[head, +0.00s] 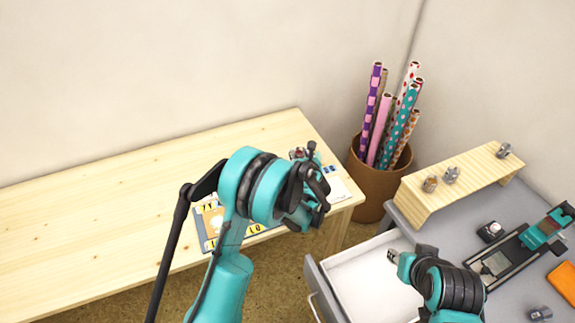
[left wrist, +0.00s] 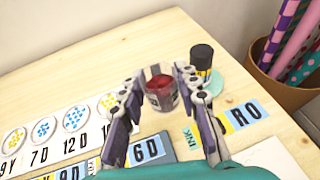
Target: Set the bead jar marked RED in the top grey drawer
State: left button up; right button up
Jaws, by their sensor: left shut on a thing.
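In the left wrist view a small clear jar with red contents (left wrist: 160,86) stands between the fingers of my left gripper (left wrist: 160,100), which is shut on it. Its pale label is too small to read. In the head view my left gripper (head: 312,185) is over the right end of the wooden table and mostly hides the jar. The grey drawer (head: 372,278) is pulled open below the grey cabinet top, its pale inside bare where visible. My right gripper (head: 402,256) is over the drawer's right part; its jaws are too unclear to read.
A black-capped jar (left wrist: 202,62) stands just right of the held jar. Printed cards (left wrist: 70,135) lie on the table (head: 110,190). A brown bin of patterned rolls (head: 372,180) stands between table and cabinet. A wooden riser (head: 460,180) and stamp tools crowd the cabinet top.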

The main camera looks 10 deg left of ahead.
pick_arm(q)
jog(key=a+f, duration=0.1)
jog(key=w+a+f+b, duration=0.1)
jog(key=a, duration=0.1)
jog(key=shift+w+a+f, duration=0.1)
jog(key=shift+w, duration=0.1)
notch_tip(320, 180, down, 4)
jog(key=shift+f+b, duration=0.1)
jog(key=shift+b, duration=0.95)
jog(key=shift+r, duration=0.2)
jog(key=shift+f, duration=0.1)
jog(key=o, duration=0.8)
jog(key=shift+f, duration=0.1)
jog(key=o, duration=0.3)
jog(key=shift+o, duration=0.2)
